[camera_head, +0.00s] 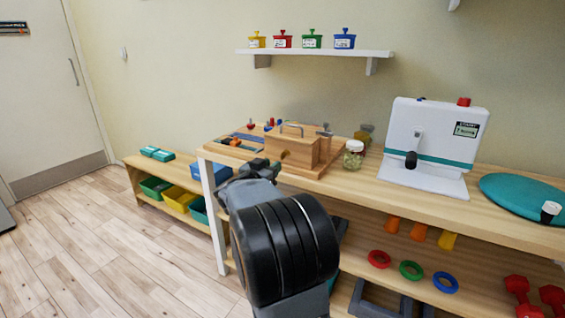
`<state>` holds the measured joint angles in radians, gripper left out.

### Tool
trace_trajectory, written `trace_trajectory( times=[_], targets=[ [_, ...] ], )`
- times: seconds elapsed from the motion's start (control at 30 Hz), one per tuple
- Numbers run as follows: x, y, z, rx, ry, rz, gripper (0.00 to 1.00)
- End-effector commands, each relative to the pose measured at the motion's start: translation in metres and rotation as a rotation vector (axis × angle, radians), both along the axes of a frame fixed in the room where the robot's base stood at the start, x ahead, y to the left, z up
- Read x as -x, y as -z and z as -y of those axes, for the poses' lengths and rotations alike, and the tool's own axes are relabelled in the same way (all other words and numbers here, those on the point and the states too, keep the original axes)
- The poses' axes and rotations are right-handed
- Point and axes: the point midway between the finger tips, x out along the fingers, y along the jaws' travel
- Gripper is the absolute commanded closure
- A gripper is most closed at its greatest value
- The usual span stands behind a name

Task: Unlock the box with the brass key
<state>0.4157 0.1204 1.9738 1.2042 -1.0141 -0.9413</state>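The wooden box (304,152) with a grey handle on top stands on a wooden board on the workbench. A small brass-coloured spot (285,155) shows at the box's front left, close to my gripper. I cannot tell whether it is the brass key or a lock plate. My gripper (266,165) is just in front of the box, to its lower left in the picture. Its fingers are small and dark here, and my arm hides part of the view below it. I cannot tell whether it is open or holds anything.
A jar (354,156) stands right of the box, then a white machine (430,147) and a teal disc (520,196). A tray with small items (240,141) lies left of the box. A shelf (320,53) with coloured pots hangs above. The floor (90,240) at left is clear.

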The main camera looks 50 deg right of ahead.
Motion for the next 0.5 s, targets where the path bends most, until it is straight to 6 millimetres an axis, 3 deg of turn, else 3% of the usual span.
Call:
trace_trajectory(
  times=[0.2, 0.5],
  targets=[
    [-0.009, 0.003, 0.039, 0.0, 0.001, 0.0, 0.69],
    [-0.017, 0.001, 0.068, 0.001, -0.002, -0.001, 0.69]
  ],
)
